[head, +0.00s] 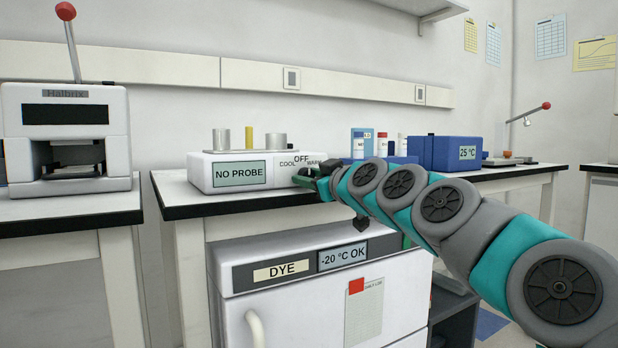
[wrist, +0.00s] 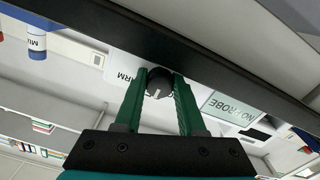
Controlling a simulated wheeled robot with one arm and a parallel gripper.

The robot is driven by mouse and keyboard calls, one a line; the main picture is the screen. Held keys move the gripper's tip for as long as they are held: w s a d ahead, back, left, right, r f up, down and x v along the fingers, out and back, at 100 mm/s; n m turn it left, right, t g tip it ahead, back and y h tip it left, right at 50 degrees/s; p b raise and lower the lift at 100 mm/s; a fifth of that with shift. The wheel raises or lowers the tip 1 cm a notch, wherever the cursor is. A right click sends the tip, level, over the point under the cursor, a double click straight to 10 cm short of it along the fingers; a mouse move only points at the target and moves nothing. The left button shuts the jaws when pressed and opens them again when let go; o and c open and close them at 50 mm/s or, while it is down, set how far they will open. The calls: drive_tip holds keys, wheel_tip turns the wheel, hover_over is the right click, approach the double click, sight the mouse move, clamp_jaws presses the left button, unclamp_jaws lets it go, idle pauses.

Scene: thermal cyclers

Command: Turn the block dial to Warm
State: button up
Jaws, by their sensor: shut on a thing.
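The block unit (head: 200,172) is a white box on the bench, with a "NO PROBE" display (head: 239,173) and the dial labels COOL, OFF and WARM (head: 301,160) on its front. My gripper (head: 308,178) is at the right end of that front, over the dial. In the wrist view my gripper (wrist: 160,90) has its green fingers on either side of the round black dial (wrist: 159,77), shut on it. A small white mark shows on the dial, but I cannot tell which label it points to. In the head view the dial is mostly hidden by my gripper.
Metal cylinders and a yellow one stand on top of the unit. A blue block with a "25 °C" display (head: 446,153) and several bottles are to the right. A white freezer (head: 325,290) marked DYE is under the bench. A lever press (head: 66,138) stands at left.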

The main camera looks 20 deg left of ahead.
clamp_jaws()
drive_tip(key=shift+m, duration=0.3)
drive_tip(key=m, duration=0.4)
drive_tip(key=shift+s+m+p, duration=0.1)
drive_tip(key=shift+m+p, duration=0.65)
drive_tip(key=shift+m, duration=1.45)
drive_tip(key=o, duration=0.6)
unclamp_jaws()
